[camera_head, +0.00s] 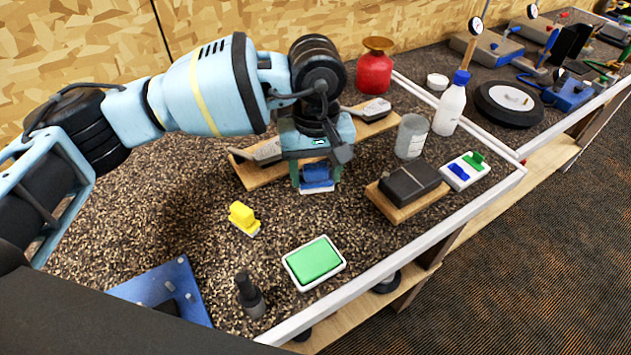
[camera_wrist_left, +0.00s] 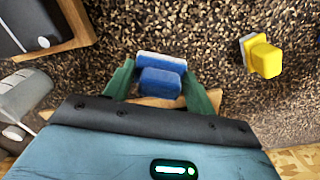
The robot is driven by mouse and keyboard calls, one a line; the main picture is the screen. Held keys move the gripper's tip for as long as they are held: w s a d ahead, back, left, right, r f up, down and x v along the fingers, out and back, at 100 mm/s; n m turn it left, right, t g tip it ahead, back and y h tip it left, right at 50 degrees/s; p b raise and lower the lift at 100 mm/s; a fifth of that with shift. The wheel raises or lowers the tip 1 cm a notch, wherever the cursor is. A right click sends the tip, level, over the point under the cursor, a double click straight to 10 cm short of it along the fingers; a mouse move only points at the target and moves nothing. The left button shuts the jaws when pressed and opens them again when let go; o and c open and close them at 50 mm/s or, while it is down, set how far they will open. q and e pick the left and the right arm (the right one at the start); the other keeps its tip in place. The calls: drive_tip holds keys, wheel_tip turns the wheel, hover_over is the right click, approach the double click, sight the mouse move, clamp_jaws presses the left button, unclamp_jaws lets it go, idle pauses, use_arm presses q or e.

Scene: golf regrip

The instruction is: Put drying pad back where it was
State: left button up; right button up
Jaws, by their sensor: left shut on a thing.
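My left gripper (camera_head: 316,186) is shut on a blue pad with a white base (camera_head: 318,174), apparently the drying pad, low over the speckled worktop. In the left wrist view the pad (camera_wrist_left: 161,80) sits between the two green fingers. I cannot tell whether its base touches the worktop. A yellow pad with a pale base (camera_head: 242,217) stands on the worktop to the left of the gripper, and it also shows in the left wrist view (camera_wrist_left: 263,57). My right gripper is not in view.
A wooden board with grey club-like heads (camera_head: 245,173) lies behind the gripper. A black block on wood (camera_head: 408,183), a grey can (camera_head: 411,137) and a white tray with blue and green pieces (camera_head: 478,178) stand right. In front are a green-filled white tray (camera_head: 314,262) and dark bottle (camera_head: 250,297).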

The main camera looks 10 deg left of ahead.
sight(315, 185)
use_arm(q)
wheel_tip(315, 185, down, 3)
drive_tip(key=shift+f+p, duration=0.2)
drive_tip(key=shift+p, duration=0.1)
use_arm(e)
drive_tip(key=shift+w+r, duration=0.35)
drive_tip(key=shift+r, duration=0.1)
use_arm(q)
drive_tip(key=shift+f, duration=0.1)
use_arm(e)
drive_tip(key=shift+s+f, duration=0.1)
use_arm(q)
drive_tip(key=shift+f, duration=0.1)
drive_tip(key=o, duration=1)
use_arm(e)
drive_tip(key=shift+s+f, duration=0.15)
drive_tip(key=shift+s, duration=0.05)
